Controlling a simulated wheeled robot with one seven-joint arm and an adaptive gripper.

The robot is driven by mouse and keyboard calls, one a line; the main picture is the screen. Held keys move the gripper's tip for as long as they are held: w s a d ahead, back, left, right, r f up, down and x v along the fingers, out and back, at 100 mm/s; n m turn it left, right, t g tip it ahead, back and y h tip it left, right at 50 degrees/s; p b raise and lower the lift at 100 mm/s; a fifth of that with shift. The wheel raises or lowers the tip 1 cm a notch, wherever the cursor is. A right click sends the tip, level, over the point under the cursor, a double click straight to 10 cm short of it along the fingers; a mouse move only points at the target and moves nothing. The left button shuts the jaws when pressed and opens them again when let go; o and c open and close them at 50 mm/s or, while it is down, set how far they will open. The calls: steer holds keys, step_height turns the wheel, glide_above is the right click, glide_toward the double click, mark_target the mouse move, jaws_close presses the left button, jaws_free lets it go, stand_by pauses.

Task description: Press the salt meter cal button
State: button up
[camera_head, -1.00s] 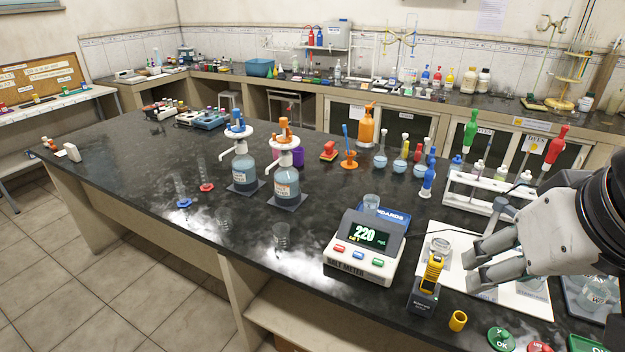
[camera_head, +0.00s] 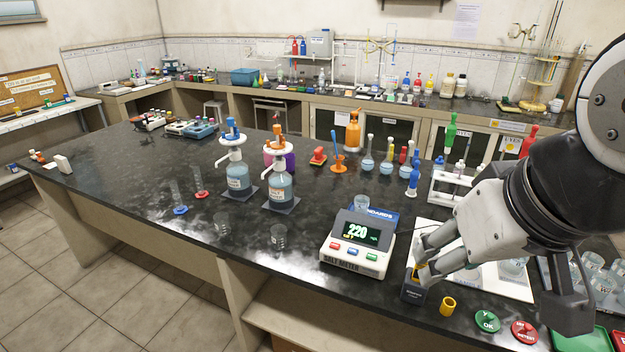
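The salt meter (camera_head: 345,261) is a white box on the black bench. Its lit display (camera_head: 361,234) reads 220. On its front panel are a red button (camera_head: 335,245), a blue button (camera_head: 352,252) and a green button (camera_head: 371,257); their labels are too small to read. No finger visibly touches a button.
A blue standards box (camera_head: 384,217) is behind the meter. Dispenser bottles (camera_head: 278,187) stand to the left.

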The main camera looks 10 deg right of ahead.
steer(key=shift+w+f, duration=0.1)
jaws_close()
stand_by(1.0)
